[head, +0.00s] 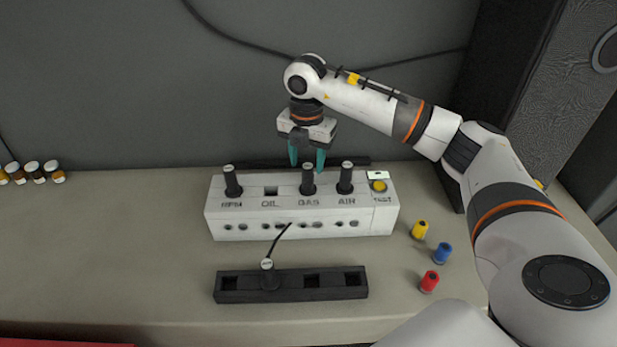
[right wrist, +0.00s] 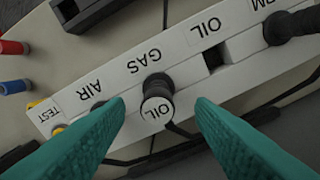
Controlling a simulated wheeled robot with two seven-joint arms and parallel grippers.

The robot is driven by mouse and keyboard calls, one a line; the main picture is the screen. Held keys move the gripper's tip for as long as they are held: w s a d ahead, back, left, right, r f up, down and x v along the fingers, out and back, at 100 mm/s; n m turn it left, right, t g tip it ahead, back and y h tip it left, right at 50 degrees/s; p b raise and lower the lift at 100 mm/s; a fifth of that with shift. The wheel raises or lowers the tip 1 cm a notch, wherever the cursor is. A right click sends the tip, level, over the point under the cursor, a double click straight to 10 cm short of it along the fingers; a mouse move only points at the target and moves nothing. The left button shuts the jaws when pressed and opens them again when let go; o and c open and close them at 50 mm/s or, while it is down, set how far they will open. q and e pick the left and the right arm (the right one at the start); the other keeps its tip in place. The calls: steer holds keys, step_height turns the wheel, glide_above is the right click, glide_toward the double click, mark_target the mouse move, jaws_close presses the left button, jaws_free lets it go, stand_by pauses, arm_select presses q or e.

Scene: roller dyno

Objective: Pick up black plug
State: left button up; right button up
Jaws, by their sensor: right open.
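A white panel box (head: 300,212) has sockets labelled RPM, OIL, GAS and AIR. Black plugs stand upright in the RPM (head: 232,182), GAS (head: 308,180) and AIR (head: 345,178) sockets; the OIL socket (head: 271,190) is empty. In the right wrist view the plug in the GAS socket (right wrist: 157,100) has a cap reading OIL. My right gripper (head: 307,163) is open above that plug, teal fingers pointing down. In the right wrist view the plug shows between the fingertips (right wrist: 160,108), with gaps on both sides. My left gripper is not in view.
A black rack (head: 340,292) lies in front, holding another plug with a cable (head: 267,270). Yellow (head: 420,230), blue (head: 442,252) and red (head: 429,281) cylinders stand to the right. A yellow button (head: 379,186) is on the box. Small jars (head: 40,172) stand far left.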

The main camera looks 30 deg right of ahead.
mark_target(308, 177)
step_height(308, 177, down, 4)
steer(key=shift+s+d+f+p, duration=0.1)
steer(key=shift+f+p, duration=0.1)
steer(key=shift+p, duration=1)
steer(key=shift+f, duration=0.7)
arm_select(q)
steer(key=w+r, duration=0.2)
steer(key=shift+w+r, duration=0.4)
arm_select(e)
steer(key=c, duration=0.9)
